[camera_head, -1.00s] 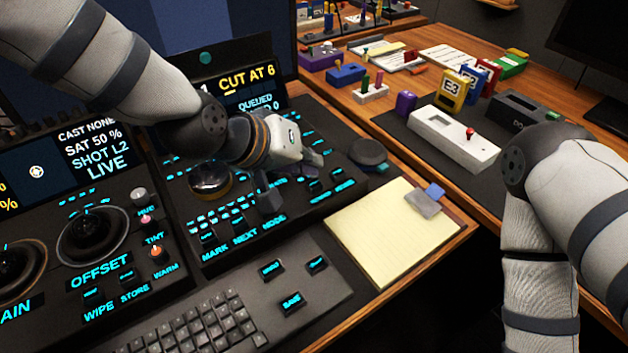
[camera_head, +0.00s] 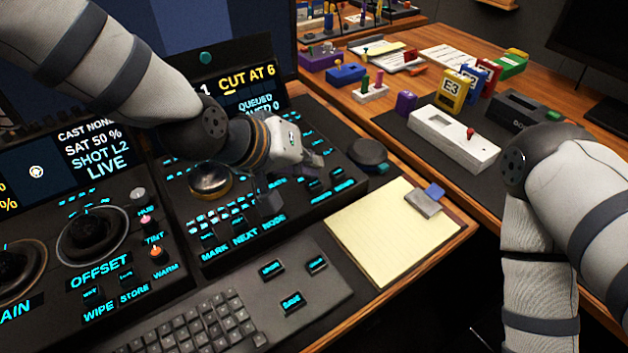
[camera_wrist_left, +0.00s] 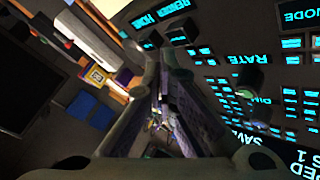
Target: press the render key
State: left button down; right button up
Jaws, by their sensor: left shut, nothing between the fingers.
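My left gripper (camera_head: 298,170) hangs over the right part of the dark console panel, its fingers shut and empty. In the left wrist view the fingers (camera_wrist_left: 165,72) come together near the RENDER and HOME labels, which appear upside down. The render key (camera_wrist_left: 180,35) looks like the small dark key by the RENDER label, just beyond the fingertips. In the head view it seems to be the key (camera_head: 315,186) at the panel's front right, beside the fingers. I cannot tell whether a finger touches it. My right arm shows, but its gripper is out of frame.
A trackball (camera_head: 210,180) and several lit keys lie around the left hand. A round dark knob (camera_head: 368,153) stands at the panel's right. A yellow notepad (camera_head: 385,235) lies in front, and a keyboard (camera_head: 190,325) is nearer.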

aim_at(310, 182)
pick_arm(q)
jog(key=shift+f, duration=0.1)
dwell(0.4)
jog(key=shift+f, duration=0.35)
jog(key=shift+f, duration=0.55)
dwell(0.5)
jog(key=shift+r, duration=0.1)
jog(key=shift+r+p, duration=0.4)
jog(key=shift+r, duration=0.5)
pick_arm(e)
jog(key=shift+w+r, duration=0.5)
pick_arm(q)
jog(key=shift+r+p, duration=1)
jog(key=shift+r, duration=1.6)
jog(key=shift+f, duration=0.1)
pick_arm(e)
jog(key=w+r+t, duration=0.1)
jog(key=w+r, duration=0.1)
jog(key=shift+w+r+t, duration=0.25)
jog(key=shift+w+t, duration=0.05)
jog(key=shift+w, duration=0.05)
